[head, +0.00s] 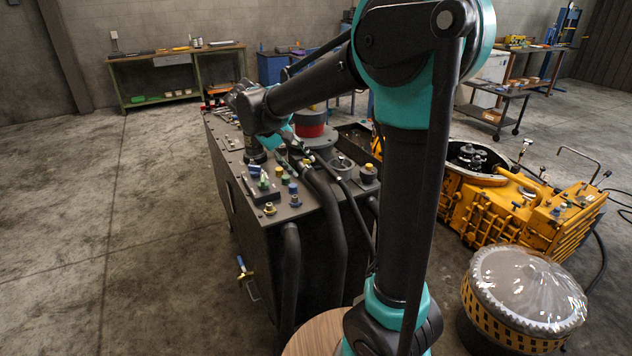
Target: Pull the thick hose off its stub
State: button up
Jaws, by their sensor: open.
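A thick black hose (328,220) rises along the near side of a dark metal tank (240,215) and bends over its top edge. Its upper end, near the stub, is partly covered by my wrist and small fittings, so I cannot make out the joint. My arm reaches over the tank from the right. My gripper (302,153) is small and dark among the fittings, close to the hose's upper end. It is open. I cannot tell whether its fingers are around the hose or beside it.
Another black hose (290,275) and a thinner one (358,215) run down beside it. Coloured caps (268,183) crowd the tank top. A yellow transmission housing (510,205) and a plastic-covered drum (525,290) stand to the right. The floor to the left is clear.

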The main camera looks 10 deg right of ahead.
aim_at(316, 180)
jog(key=x, duration=1)
jog(key=shift+c, duration=0.6)
grip_shut()
